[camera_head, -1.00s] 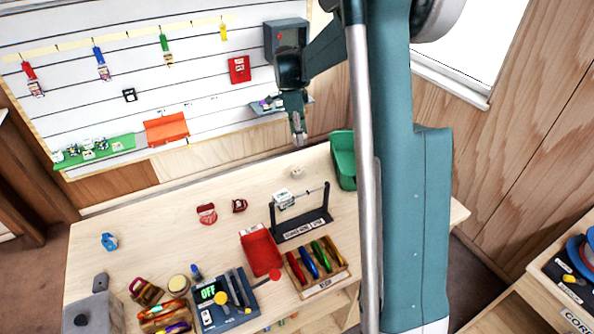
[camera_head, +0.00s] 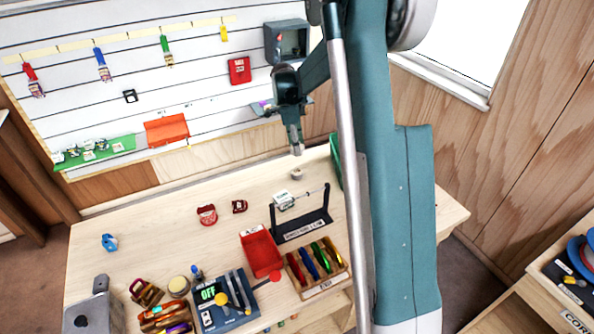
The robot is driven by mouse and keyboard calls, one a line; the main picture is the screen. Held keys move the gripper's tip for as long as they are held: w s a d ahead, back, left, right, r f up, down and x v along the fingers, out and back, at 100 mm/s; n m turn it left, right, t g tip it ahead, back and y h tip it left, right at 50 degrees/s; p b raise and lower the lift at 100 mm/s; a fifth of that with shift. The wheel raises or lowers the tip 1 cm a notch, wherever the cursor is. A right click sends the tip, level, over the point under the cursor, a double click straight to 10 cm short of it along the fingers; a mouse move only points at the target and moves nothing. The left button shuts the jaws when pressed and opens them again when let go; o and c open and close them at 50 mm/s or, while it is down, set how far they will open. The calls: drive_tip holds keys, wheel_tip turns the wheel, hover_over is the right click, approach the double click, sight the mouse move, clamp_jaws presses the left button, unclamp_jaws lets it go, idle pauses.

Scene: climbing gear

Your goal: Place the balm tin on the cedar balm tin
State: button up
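A small pale round tin (camera_head: 296,174) sits on the workbench near its back edge, left of the green bin. A larger round tin with a pale yellow top (camera_head: 178,285) lies at the front left of the bench, beside the carabiners. I cannot read a label on either, so I cannot tell which is the cedar balm tin. My gripper (camera_head: 296,151) points down just above the small pale tin and looks apart from it. Its fingers are seen narrow and close together, and their gap is not clear.
A black stand (camera_head: 302,229) with a white box (camera_head: 284,200) is just in front of the small tin. A green bin (camera_head: 336,160) stands to the right, partly behind my arm. A red tray (camera_head: 261,251) and carabiner rack (camera_head: 318,264) are nearer. The bench's back left is mostly clear.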

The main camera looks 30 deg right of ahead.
hover_over(298, 171)
drive_tip(key=shift+w+a+f, duration=0.1)
drive_tip(key=shift+a+f, duration=0.05)
drive_tip(key=shift+f, duration=1.4)
drive_tip(key=shift+a+f, duration=0.15)
drive_tip(key=shift+f, duration=1.35)
drive_tip(key=shift+f, duration=1.85)
drive_tip(key=shift+f, duration=0.2)
drive_tip(key=o, duration=1)
drive_tip(key=shift+r+p, duration=0.2)
drive_tip(key=shift+p, duration=0.1)
drive_tip(key=r, duration=0.4)
drive_tip(key=a+r, duration=0.1)
drive_tip(key=r, duration=0.7)
drive_tip(key=shift+w+a, duration=0.3)
drive_tip(key=shift+w, duration=0.05)
